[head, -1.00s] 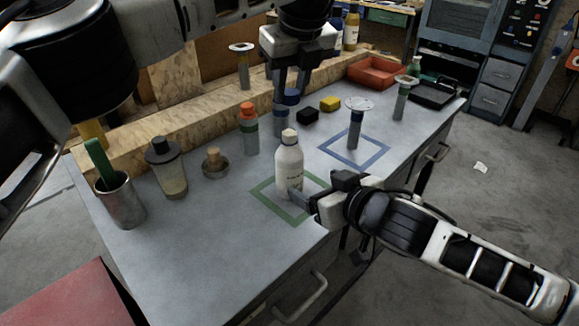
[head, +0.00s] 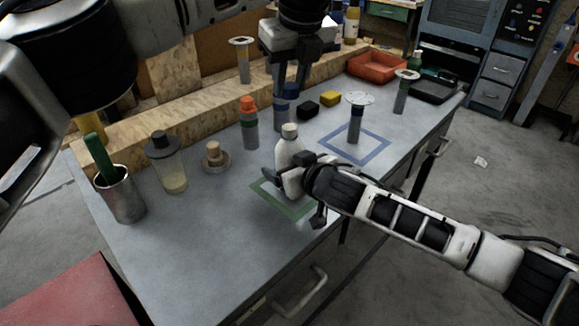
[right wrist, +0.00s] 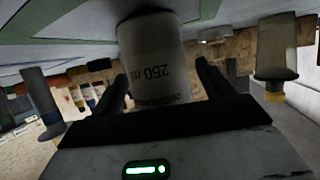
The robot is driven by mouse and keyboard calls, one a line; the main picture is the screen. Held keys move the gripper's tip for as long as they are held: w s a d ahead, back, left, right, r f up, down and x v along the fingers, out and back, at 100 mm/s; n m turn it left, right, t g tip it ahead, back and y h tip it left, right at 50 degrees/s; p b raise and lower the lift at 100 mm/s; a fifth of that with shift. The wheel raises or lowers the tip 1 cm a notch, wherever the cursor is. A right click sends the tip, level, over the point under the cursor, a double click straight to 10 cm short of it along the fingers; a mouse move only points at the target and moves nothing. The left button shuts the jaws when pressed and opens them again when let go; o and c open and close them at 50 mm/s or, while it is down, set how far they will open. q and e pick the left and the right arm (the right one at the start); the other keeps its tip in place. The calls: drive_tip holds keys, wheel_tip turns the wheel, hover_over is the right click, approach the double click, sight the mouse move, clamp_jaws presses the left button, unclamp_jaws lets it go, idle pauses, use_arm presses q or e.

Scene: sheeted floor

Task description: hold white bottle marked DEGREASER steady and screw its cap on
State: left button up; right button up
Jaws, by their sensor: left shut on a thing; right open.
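The white bottle (head: 287,158) stands upright on the green square outline (head: 297,211); its top is a pale, narrow neck or cap. In the right wrist view the bottle (right wrist: 155,50) shows upside down with "250 m" legible; the word DEGREASER cannot be read. My right gripper (head: 284,178) is open, low at the bottle, with one finger on each side of it; whether they touch it is unclear. My left gripper (head: 290,86) is above and behind the bottle, shut on a small blue cap-like thing (head: 292,91), partly hidden by the fingers.
Behind the bottle stand a grey post with a blue band (head: 281,114) and an orange-topped post (head: 248,120). A wooden knob piece (head: 214,158), lidded jar (head: 167,165) and metal cup (head: 119,197) are left. A disc-topped post (head: 356,118) stands right. The front left bench is clear.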

drive_tip(key=shift+w, duration=0.1)
drive_tip(key=shift+c, duration=0.3)
drive_tip(key=c, duration=1.4)
use_arm(q)
hover_over(289, 126)
drive_tip(key=shift+s+d+f, duration=0.1)
drive_tip(key=shift+s+f, duration=0.05)
drive_tip(key=shift+f, duration=1.1)
drive_tip(key=shift+s+d+f, duration=0.1)
drive_tip(key=shift+f, duration=1.1)
drive_tip(key=shift+f, duration=0.9)
drive_tip(key=shift+f, duration=0.5)
